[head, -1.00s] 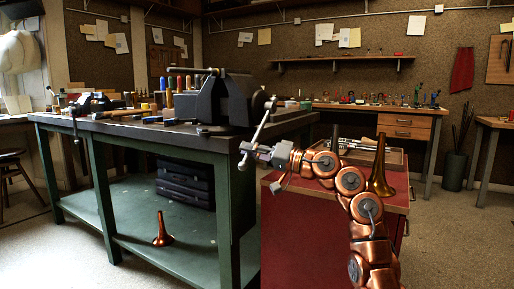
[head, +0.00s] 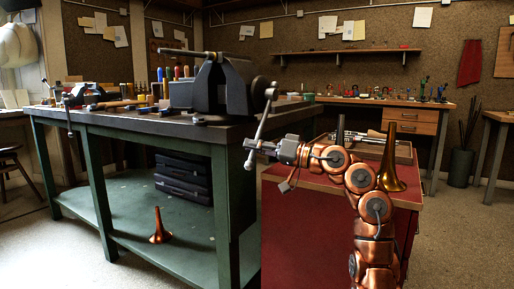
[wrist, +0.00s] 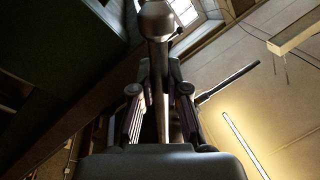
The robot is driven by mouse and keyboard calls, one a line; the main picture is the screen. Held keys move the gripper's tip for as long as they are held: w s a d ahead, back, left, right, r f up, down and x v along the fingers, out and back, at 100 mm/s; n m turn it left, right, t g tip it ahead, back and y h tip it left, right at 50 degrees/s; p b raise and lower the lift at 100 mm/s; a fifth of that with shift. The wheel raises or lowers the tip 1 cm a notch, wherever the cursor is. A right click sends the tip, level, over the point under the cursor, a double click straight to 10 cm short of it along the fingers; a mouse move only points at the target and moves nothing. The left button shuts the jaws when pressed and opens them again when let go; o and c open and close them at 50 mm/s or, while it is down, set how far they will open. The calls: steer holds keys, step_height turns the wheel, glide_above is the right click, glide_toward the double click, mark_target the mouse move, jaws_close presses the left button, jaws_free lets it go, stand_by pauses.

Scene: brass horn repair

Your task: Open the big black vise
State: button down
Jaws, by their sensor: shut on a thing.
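The big black vise (head: 208,92) stands on the corner of the green workbench in the head view. Its metal handle bar (head: 262,122) slants down and left from the screw hub at the vise's right end. My gripper (head: 254,146) is shut on the lower part of this bar, beside the bench edge. In the wrist view the bar (wrist: 158,60) runs between the two fingers of my gripper (wrist: 160,112), and its knobbed end shows above them. I cannot tell from here how wide the vise jaws stand apart.
The green bench (head: 105,130) carries hand tools beside the vise. A red cabinet (head: 315,225) stands close under my arm, with a brass bell (head: 392,165) and a tray (head: 372,148) on top. Black cases and another bell sit on the bench's lower shelf.

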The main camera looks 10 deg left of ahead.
steer(key=shift+w+f, duration=0.1)
steer(key=shift+f, duration=0.05)
stand_by(0.5)
steer(key=c, duration=1.2)
jaws_free()
steer(key=shift+d, duration=0.1)
steer(key=shift+o, duration=0.2)
steer(key=shift+d, duration=0.1)
steer(key=v, duration=0.7)
steer(key=shift+d, duration=0.15)
